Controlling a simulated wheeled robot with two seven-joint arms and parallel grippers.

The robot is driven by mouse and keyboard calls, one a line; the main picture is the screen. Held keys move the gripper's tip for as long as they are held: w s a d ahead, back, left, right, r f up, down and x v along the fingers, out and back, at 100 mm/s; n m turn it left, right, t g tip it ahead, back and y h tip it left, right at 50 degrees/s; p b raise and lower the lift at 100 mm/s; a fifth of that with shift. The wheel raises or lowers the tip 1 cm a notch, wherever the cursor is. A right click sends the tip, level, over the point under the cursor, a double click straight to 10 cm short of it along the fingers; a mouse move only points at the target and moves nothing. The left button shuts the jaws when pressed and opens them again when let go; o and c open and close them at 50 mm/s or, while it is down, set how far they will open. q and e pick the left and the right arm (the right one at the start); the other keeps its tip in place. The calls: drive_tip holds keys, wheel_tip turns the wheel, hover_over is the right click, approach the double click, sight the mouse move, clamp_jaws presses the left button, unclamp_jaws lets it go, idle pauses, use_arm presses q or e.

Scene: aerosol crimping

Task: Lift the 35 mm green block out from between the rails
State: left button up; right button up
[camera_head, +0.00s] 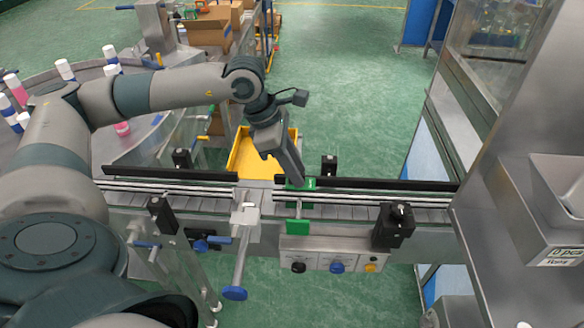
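A small green block (303,184) shows at the far rail of the conveyor, right at the tip of my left gripper (297,181). The gripper reaches down to it from above and behind, tilted. The fingers look close together and partly cover the block. I cannot tell whether they grip it or only touch it. The near rail (370,199) and the dark far rail (390,184) run left to right along the belt. Another green piece (297,227) is on the conveyor's near side, below the rail. My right gripper is out of view.
A yellow tray (243,160) stands behind the conveyor. A metal bracket with a blue knob (235,293) is at the near side, left of the green pieces. Black clamps (394,224) stand beside the rails. A steel machine (535,150) closes off the right. Bottles stand on a round table (160,135) at left.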

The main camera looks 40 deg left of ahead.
use_arm(q)
drive_tip(key=shift+d+f, duration=0.15)
drive_tip(key=shift+f, duration=0.2)
clamp_jaws()
drive_tip(key=shift+r, duration=0.1)
drive_tip(key=shift+w+r, duration=0.1)
drive_tip(key=shift+r, duration=1.1)
drive_tip(key=shift+r+p, duration=0.75)
drive_tip(key=shift+r, duration=0.45)
drive_tip(key=shift+r+p, duration=1.05)
drive_tip(key=shift+r, duration=1.5)
